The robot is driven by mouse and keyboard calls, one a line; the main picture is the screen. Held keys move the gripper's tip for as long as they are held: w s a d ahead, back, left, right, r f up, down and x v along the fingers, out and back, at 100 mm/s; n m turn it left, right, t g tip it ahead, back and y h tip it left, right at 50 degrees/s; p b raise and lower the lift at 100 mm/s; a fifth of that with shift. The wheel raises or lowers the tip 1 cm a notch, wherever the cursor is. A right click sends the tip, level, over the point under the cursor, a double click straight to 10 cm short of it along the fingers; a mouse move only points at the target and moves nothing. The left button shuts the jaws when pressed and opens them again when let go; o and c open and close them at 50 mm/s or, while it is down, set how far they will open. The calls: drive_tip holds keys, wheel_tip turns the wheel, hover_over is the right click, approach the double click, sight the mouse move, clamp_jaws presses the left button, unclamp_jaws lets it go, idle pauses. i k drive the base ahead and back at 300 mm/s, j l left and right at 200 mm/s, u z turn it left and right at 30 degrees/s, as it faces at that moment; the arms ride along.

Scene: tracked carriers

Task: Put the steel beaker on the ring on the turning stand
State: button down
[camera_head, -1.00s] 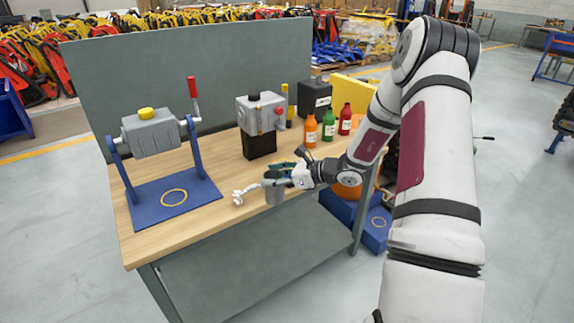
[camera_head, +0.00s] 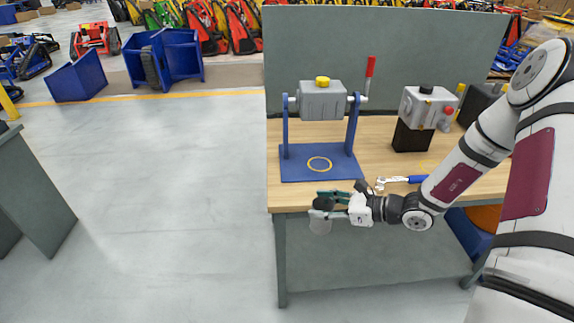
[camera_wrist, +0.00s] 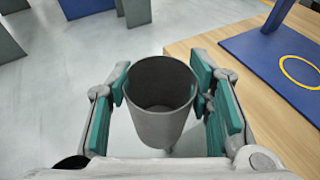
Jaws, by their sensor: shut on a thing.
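The steel beaker (camera_head: 320,226) is a plain grey cup, held upright just off the table's front edge. In the wrist view the beaker (camera_wrist: 160,128) shows its open, empty mouth between the green finger pads. My gripper (camera_head: 323,203) is shut on it; the pads also show in the wrist view (camera_wrist: 160,90). The turning stand (camera_head: 293,172) has a blue base plate, two blue uprights and a grey block with a yellow knob and red handle. A yellow ring (camera_head: 319,170) lies flat and bare on the plate, beyond the beaker and to the right in the wrist view (camera_wrist: 282,68).
A grey machine on a black block (camera_head: 412,138) stands farther right. A grey panel (camera_head: 385,55) closes the table's back. Open floor lies left.

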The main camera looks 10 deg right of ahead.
sight(320, 163)
drive_tip(key=i+j+u, duration=0.1)
drive_tip(key=j+u, duration=0.15)
drive_tip(key=u, duration=0.15)
drive_tip(key=i+j+u, duration=0.15)
drive_tip(key=u, duration=0.25)
drive_tip(key=i+j+u, duration=0.2)
drive_tip(key=u, duration=0.25)
drive_tip(key=i+j+u, duration=0.1)
drive_tip(key=u, duration=0.3)
drive_tip(key=i+j+u, duration=0.1)
drive_tip(key=i+u, duration=0.5)
drive_tip(key=i+j+z, duration=0.15)
drive_tip(key=i+z, duration=0.5)
drive_tip(key=z, duration=0.25)
drive_tip(key=i+j+z, duration=0.1)
drive_tip(key=z, duration=0.35)
drive_tip(key=i+j+z, duration=0.1)
drive_tip(key=z, duration=0.3)
drive_tip(key=i+j+z, duration=0.15)
drive_tip(key=z, duration=0.3)
drive_tip(key=i+j+z, duration=0.15)
drive_tip(key=z, duration=0.35)
drive_tip(key=i+j+z, duration=0.1)
drive_tip(key=j+z, duration=0.65)
drive_tip(key=z, duration=0.2)
drive_tip(key=i, duration=0.55)
drive_tip(key=j+z, duration=0.05)
